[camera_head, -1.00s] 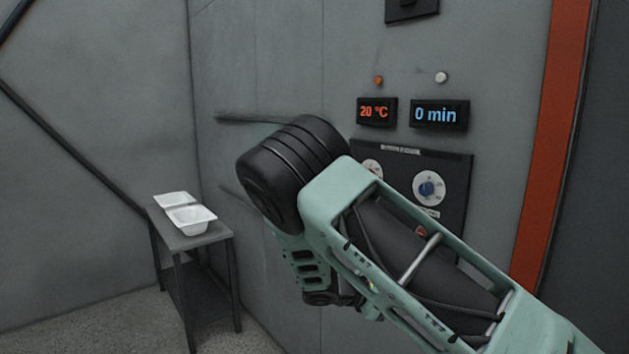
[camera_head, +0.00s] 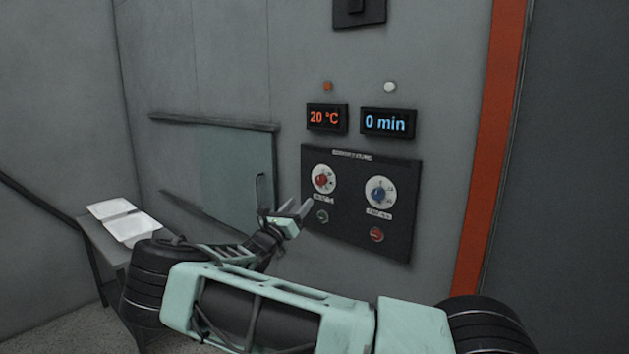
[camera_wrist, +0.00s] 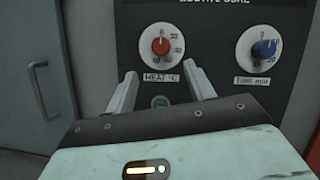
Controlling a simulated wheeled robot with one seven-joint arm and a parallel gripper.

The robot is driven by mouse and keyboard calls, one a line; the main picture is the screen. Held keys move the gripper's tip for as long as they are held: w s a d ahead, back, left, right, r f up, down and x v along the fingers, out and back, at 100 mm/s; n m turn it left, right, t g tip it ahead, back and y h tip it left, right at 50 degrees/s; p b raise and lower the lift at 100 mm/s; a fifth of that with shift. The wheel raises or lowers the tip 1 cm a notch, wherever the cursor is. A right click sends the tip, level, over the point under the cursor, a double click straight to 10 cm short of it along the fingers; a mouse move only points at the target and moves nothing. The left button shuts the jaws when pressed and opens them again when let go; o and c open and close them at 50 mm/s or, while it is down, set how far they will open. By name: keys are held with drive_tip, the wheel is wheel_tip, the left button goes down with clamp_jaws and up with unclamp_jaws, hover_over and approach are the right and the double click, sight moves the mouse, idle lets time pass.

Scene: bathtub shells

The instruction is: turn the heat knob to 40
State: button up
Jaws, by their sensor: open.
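The heat knob (camera_head: 321,180) is red on a white dial, at the upper left of the black control panel (camera_head: 345,240). In the wrist view the red heat knob (camera_wrist: 160,46) has a label "HEAT °C" below it, and its pointer looks turned up toward 0. My gripper (camera_head: 300,209) is open and empty, just left of and below the heat knob. In the wrist view its two fingers (camera_wrist: 162,86) point toward the panel below the dial, apart from the knob. The red temperature display (camera_head: 324,118) reads 20 °C.
A blue knob (camera_head: 380,194) on a white dial is to the right. A green button (camera_head: 322,216) and a red button (camera_head: 377,234) lie below the dials. The blue display (camera_head: 387,122) reads 0 min.

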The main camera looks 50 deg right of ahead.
sight(318, 182)
drive_tip(key=p+x, duration=0.3)
drive_tip(key=x, duration=0.7)
drive_tip(key=shift+d+r, duration=0.1)
drive_tip(key=shift+d, duration=0.2)
drive_tip(key=c, duration=1)
